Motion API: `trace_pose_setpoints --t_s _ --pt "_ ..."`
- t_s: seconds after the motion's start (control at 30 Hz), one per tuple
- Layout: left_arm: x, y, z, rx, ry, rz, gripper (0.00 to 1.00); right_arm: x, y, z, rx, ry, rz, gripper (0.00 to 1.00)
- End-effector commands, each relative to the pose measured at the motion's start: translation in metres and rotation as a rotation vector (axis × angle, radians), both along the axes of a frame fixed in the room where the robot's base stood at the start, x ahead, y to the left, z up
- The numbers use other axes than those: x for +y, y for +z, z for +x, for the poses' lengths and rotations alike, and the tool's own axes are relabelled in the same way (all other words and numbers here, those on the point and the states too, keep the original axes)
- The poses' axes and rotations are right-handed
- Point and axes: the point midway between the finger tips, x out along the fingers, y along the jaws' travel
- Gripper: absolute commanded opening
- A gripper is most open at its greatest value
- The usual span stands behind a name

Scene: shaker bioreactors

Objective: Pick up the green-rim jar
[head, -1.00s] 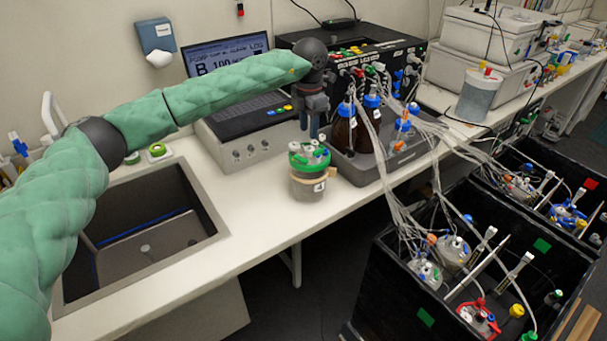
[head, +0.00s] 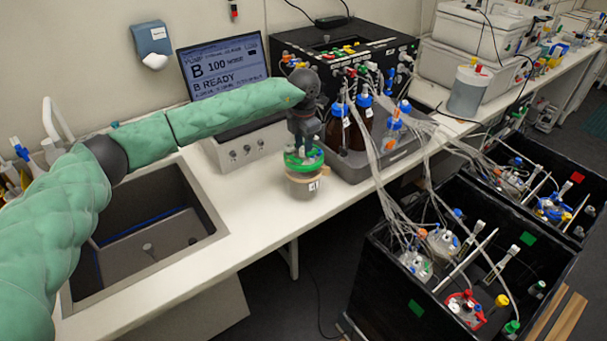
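The green-rim jar (head: 304,187) stands upright on the white bench, right of the sink. It has a green ring lid with small caps, a clear body, a tan band and a small label. My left gripper (head: 304,150) points down right at the top of the jar, over its lid. Its fingers overlap the lid and caps, so I cannot tell whether they are open or closed on it. My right gripper is not in view.
Brown bottles with blue caps (head: 338,130) stand in a grey tray close right of the jar. Tubes run from there to the black bins (head: 380,285). The sink (head: 150,240) is to the left. A display console (head: 225,68) stands behind. Bench in front of the jar is clear.

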Motion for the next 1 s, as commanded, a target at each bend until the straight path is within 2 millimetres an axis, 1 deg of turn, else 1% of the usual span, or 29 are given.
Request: trace_pose_setpoints --t_s 0.1,0.3,0.33,0.5,0.87,1.0 --pt "-0.0001 -0.0037 -0.0003 0.001 0.000 0.001 0.35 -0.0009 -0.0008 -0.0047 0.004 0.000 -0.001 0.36" --pt "0.0000 -0.0045 -0.0001 0.001 0.000 0.001 0.35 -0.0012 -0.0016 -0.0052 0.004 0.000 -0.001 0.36" --pt "0.0000 -0.0044 -0.0001 0.001 0.000 0.001 0.33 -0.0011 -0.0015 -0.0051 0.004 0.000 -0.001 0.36" --pt "0.0002 -0.0042 -0.0001 0.001 0.000 0.001 0.00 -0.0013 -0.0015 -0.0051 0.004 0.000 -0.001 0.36" --pt "-0.0002 -0.0015 0.0005 -0.001 0.000 0.000 0.00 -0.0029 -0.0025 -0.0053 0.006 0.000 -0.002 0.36" --pt "-0.0002 0.0054 0.0010 -0.003 0.000 -0.001 0.00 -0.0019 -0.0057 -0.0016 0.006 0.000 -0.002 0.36"
